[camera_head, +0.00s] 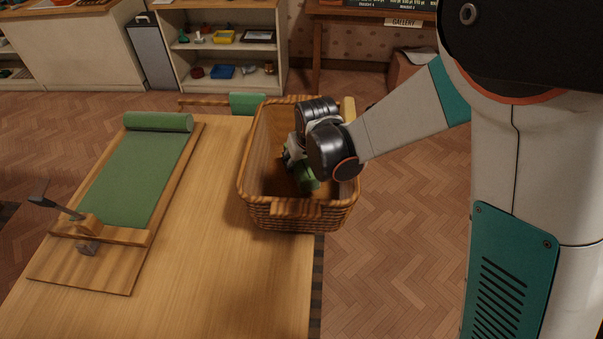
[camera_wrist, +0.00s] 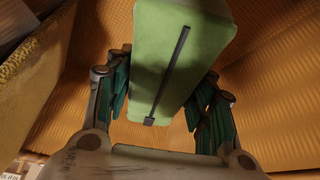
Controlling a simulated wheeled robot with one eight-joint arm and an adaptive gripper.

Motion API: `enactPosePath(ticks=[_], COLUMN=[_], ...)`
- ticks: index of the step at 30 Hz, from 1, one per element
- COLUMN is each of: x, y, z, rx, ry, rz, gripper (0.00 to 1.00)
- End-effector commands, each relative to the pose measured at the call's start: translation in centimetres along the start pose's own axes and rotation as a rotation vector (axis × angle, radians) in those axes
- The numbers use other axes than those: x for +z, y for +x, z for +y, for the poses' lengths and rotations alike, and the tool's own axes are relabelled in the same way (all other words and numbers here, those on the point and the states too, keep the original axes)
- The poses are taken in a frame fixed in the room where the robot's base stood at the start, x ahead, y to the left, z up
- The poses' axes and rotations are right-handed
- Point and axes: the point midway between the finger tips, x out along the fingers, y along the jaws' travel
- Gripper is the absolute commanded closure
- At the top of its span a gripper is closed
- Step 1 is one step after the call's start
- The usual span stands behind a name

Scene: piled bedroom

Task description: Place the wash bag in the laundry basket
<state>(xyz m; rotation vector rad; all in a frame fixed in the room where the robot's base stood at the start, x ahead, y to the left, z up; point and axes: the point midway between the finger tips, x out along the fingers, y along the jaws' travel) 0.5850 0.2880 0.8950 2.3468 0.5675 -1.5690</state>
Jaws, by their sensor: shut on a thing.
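The wash bag (camera_wrist: 180,60) is a light green box-like bag with a dark zip. In the wrist view it sits between the teal fingers of my gripper (camera_wrist: 163,85), which is shut on it. The basket is brown wicker and stands upright at the table's right edge. I cannot tell whether the bag touches the basket floor.
The wooden table (camera_head: 215,250) is clear between the basket and a board (camera_head: 105,276) with a green roll (camera_head: 158,122) and clamp. A yellowish thing (camera_head: 348,109) stands at the basket's back right. Shelves (camera_head: 222,47) with small objects are at the back.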

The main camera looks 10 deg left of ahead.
Motion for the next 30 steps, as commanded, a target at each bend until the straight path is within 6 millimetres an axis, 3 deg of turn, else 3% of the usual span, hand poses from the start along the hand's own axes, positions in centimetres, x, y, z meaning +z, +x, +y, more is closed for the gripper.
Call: enactPosePath(ticks=[5, 12, 23, 24, 27, 30], x=[0.5, 1.7, 1.8, 1.9, 1.8, 1.8], y=[1.1, 4.1, 4.4, 4.4, 4.3, 4.3], z=[0.0, 0.0, 0.0, 0.0, 0.0, 0.0], rx=[0.0, 0.0, 0.0, 0.0, 0.0, 0.0], ry=[0.0, 0.0, 0.0, 0.0, 0.0, 0.0], rz=[0.0, 0.0, 0.0, 0.0, 0.0, 0.0], gripper=[0.83, 0.83, 0.83, 0.48, 0.3, 0.3])
